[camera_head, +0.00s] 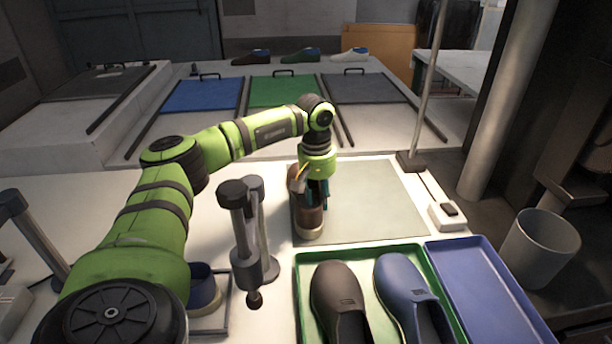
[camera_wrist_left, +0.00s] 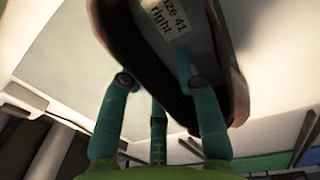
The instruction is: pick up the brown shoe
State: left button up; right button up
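Contact is not clear. A second brown shoe (camera_head: 341,300) lies in the green tray (camera_head: 302,290). My right gripper is not in view.
A blue shoe (camera_head: 405,290) lies in the green tray, beside an empty blue tray (camera_head: 490,290). A grey post-like stand (camera_head: 250,240) is close left of the shoe. A grey bin (camera_head: 540,247) stands at right.

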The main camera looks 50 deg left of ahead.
pick_arm(q)
grip_shut()
